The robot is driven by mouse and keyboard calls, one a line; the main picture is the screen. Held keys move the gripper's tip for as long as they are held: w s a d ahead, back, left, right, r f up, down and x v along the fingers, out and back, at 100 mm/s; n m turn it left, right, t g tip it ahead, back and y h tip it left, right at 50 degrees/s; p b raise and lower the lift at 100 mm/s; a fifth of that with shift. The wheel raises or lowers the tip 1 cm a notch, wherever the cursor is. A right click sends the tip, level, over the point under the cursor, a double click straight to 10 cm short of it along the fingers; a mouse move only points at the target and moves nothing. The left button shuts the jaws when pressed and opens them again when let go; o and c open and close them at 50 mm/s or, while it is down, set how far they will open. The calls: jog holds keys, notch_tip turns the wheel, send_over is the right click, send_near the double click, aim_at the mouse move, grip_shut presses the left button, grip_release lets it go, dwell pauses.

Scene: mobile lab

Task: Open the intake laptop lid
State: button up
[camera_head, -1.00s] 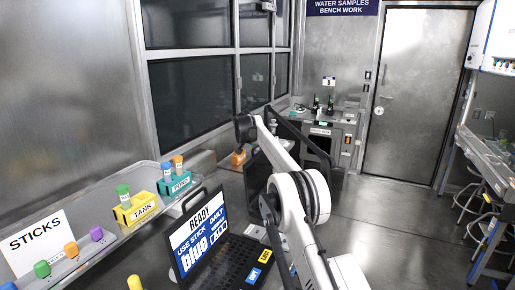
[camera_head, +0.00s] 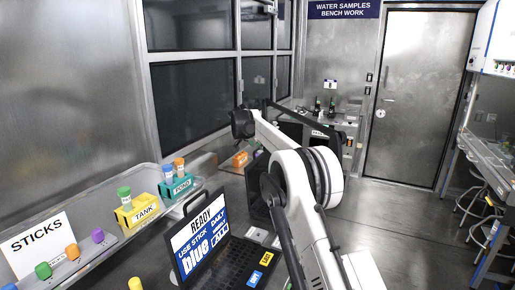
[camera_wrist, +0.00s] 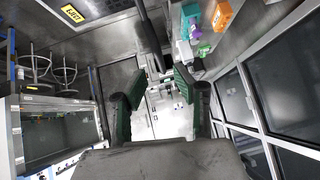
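A laptop (camera_head: 200,237) stands open on the bench at the lower middle of the head view. Its lit screen reads "READY", "USE STICK DAILY" and "blue". No label shows whether it is the intake laptop. My arm passes to its right and reaches over the area behind it. My gripper (camera_wrist: 158,88) shows in the wrist view, its two green-padded fingers apart with nothing held between them. It points toward the far bench end and is not touching the laptop. In the head view the fingers cannot be made out.
A shelf along the left wall carries a "STICKS" sign (camera_head: 38,245), coloured caps, a yellow "TANK" rack (camera_head: 138,212) and a teal "POND" rack (camera_head: 177,188). A dark box-like object (camera_head: 257,197) stands behind the laptop, partly hidden by my arm. Open floor (camera_head: 400,225) lies right.

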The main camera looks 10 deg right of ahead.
jog(key=v, duration=0.6)
dwell(0.3)
jog(key=s+r+n+y+b, duration=0.15)
jog(key=s+r, duration=0.25)
jog(key=s, duration=1.3)
jog(key=s+r+n+y, duration=0.1)
jog(key=s+r+n, duration=0.3)
jog(key=s, duration=1.3)
jog(key=s+f+n, duration=0.1)
jog(key=s+f, duration=0.4)
jog(key=s, duration=0.5)
jog(key=s+a+f+n+y, duration=0.1)
jog(key=s+f, duration=0.4)
jog(key=s, duration=0.6)
jog(key=s+a+f+n+y, duration=0.1)
jog(key=s+f, duration=0.5)
jog(key=s, duration=0.5)
jog(key=shift+g+b, duration=0.3)
jog(key=shift+b, duration=0.15)
